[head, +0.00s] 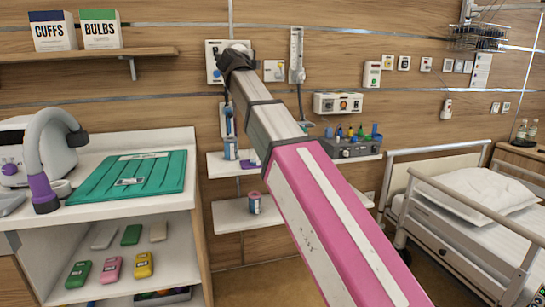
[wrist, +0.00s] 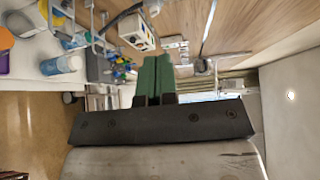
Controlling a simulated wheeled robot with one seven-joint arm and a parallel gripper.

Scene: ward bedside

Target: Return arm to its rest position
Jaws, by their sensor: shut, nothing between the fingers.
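My arm rises from the lower right of the head view, with a pink and white lower link and a grey upper link. Its dark far end shows in front of the wood-panelled wall, and the fingers cannot be made out there. In the wrist view my gripper (wrist: 154,75) has two green fingers side by side, shut with nothing between them. They point toward the wall fittings and shelves and appear clear of everything.
A counter with a teal mat (head: 130,180) stands at the left, with a wall shelf (head: 90,54) above it. Small white shelves (head: 232,214) hold bottles behind my arm. A bed (head: 480,215) with rails is at the right. Brown floor shows between counter and bed.

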